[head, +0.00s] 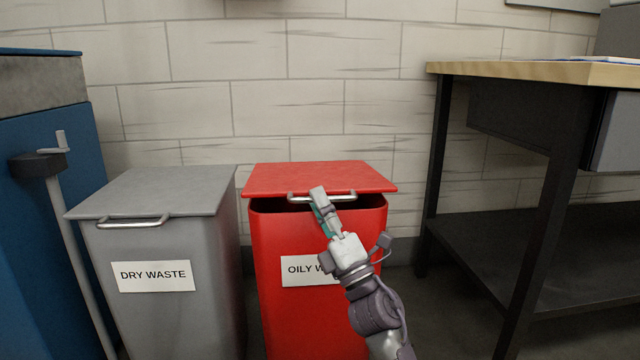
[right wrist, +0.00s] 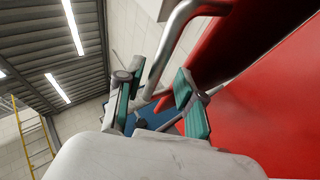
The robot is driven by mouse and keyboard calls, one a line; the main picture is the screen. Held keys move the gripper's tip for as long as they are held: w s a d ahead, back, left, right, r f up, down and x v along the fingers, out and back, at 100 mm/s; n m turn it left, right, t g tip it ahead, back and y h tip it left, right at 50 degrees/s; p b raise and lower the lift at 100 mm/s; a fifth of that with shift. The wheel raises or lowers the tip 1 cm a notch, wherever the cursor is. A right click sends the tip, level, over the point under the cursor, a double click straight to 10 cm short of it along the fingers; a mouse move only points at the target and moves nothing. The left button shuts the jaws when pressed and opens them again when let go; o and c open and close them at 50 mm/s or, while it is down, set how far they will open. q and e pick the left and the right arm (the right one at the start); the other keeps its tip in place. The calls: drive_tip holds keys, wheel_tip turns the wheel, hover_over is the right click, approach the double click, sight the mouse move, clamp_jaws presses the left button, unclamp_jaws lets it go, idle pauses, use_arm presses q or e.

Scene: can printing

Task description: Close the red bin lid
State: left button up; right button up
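The red bin (head: 320,245), labelled "OILY W..." with the rest hidden by my arm, stands at the centre of the head view. Its red lid (head: 318,177) is slightly raised at the front, with a dark gap under it. A metal handle (head: 300,198) sits on the lid's front edge. My right gripper (head: 321,205) is at this handle, in front of the gap. In the right wrist view its two teal-padded fingers (right wrist: 158,98) are apart, with the handle bar (right wrist: 172,48) running between or just beyond them; contact is unclear. My left gripper is out of view.
A grey bin (head: 165,240) labelled "DRY WASTE" with its lid down stands close on the left. A blue cabinet (head: 40,230) is at the far left. A wood-topped workbench (head: 530,72) with dark legs stands on the right. A tiled wall (head: 260,100) is behind.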

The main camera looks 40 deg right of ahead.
wheel_tip(320, 180, up, 6)
drive_tip(key=shift+a+r, duration=0.1)
drive_tip(key=shift+r, duration=0.15)
idle(0.4)
drive_tip(key=s+d+f+b, duration=0.1)
drive_tip(key=s+f+b, duration=0.3)
drive_tip(key=f+b, duration=0.1)
drive_tip(key=s+d+f+b, duration=0.1)
drive_tip(key=s+f+b, duration=0.3)
drive_tip(key=f, duration=0.4)
drive_tip(key=shift+d+f+b, duration=0.25)
drive_tip(key=shift+f+b, duration=0.05)
drive_tip(key=shift+b, duration=0.05)
idle(0.8)
idle(0.4)
